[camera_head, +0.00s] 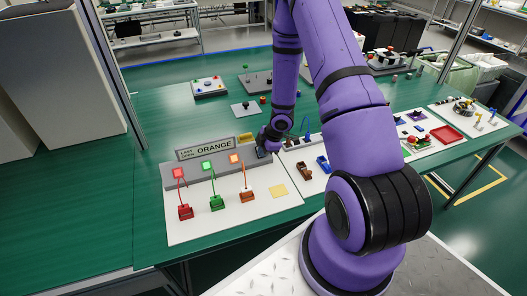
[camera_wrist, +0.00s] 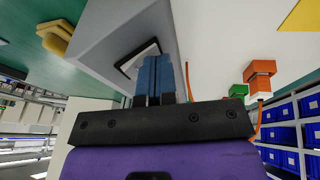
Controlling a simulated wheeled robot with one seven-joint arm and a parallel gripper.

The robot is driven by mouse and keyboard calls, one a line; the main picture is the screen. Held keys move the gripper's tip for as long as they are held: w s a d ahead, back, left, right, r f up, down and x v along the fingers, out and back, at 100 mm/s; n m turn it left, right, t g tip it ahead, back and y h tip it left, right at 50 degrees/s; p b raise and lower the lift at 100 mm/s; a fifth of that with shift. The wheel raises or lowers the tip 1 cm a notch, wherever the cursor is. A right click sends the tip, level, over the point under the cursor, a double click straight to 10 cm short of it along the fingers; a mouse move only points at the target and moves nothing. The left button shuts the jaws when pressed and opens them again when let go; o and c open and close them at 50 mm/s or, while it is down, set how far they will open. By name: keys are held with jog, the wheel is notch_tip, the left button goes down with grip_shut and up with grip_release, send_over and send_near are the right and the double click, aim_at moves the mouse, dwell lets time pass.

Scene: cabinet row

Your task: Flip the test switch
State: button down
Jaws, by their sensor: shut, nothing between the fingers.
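A black-framed plate with a pale face (camera_wrist: 128,66) is set in the sloped front of a grey box (camera_wrist: 98,45) in the wrist view. It seems to be the test switch's plate; the lever itself is hidden behind my fingers. My gripper (camera_wrist: 155,75) has its two blue fingers shut together, empty, with their tips over the plate. I cannot tell whether they touch it. In the head view my gripper (camera_head: 262,153) is at the right end of the grey box (camera_head: 200,186), partly hidden by my arm.
A sign reading "LAST OPEN ORANGE" (camera_head: 205,148) stands behind the box. Lit red (camera_head: 179,173), green (camera_head: 207,166) and orange (camera_head: 234,158) squares have cables to matching blocks on the white board (camera_head: 230,220). A yellow pad (camera_head: 278,191) lies right. More boards stand rightward.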

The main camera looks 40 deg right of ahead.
jog(key=shift+r, duration=0.1)
jog(key=shift+r, duration=0.7)
jog(key=shift+r, duration=0.1)
